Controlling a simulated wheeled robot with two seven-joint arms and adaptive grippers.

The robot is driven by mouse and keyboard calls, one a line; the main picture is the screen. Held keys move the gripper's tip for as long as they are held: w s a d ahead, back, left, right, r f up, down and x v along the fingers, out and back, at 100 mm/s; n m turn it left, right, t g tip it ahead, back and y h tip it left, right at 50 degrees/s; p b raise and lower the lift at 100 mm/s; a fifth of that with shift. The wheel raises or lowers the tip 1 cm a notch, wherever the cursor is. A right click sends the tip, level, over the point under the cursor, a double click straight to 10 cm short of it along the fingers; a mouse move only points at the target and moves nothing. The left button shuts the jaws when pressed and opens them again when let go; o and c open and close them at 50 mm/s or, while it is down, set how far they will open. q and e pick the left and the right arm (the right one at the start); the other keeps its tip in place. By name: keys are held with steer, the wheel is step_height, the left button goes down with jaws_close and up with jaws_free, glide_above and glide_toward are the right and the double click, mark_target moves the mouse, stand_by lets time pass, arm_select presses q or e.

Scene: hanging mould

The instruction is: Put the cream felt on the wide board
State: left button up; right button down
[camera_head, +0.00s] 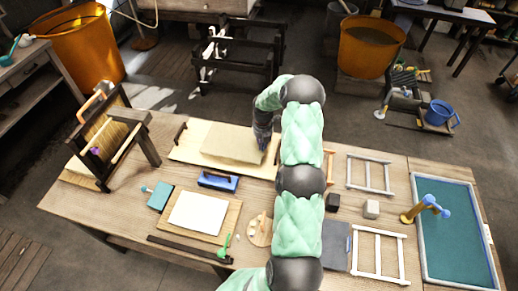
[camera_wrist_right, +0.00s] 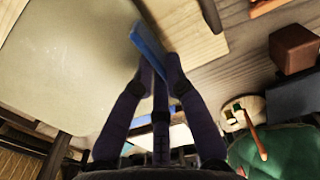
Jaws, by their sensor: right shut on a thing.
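The cream felt (camera_head: 230,141) is a flat, pale beige sheet over the wide board (camera_head: 188,149), a lighter board with a dark handle at its left end. Bare board shows left of the felt and along its front. I cannot tell whether the felt rests fully on the board. My right gripper (camera_head: 263,142) is at the felt's right edge. In the right wrist view its fingers (camera_wrist_right: 157,62) are closed on a blue strip (camera_wrist_right: 150,47) beside the felt (camera_wrist_right: 75,55); it looks like a tab on the felt's edge. My left gripper is out of view.
A wooden frame rack (camera_head: 110,135) stands at left. Pale frames (camera_head: 378,254) and a teal tray (camera_head: 455,245) lie at right. My right arm hides the middle.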

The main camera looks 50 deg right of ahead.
steer(key=shift+w+d+f, duration=0.3)
steer(key=shift+w+f, duration=0.4)
steer(key=shift+f, duration=0.2)
steer(key=shift+w+d+f, duration=0.25)
steer(key=shift+w+f, duration=0.45)
steer(key=shift+f, duration=1.65)
steer(key=shift+f+b, duration=0.1)
steer(key=shift+b, duration=0.25)
steer(key=c, duration=1.3)
jaws_free()
step_height(320, 180, up, 12)
steer(key=shift+r+p, duration=0.1)
steer(key=shift+p, duration=0.4)
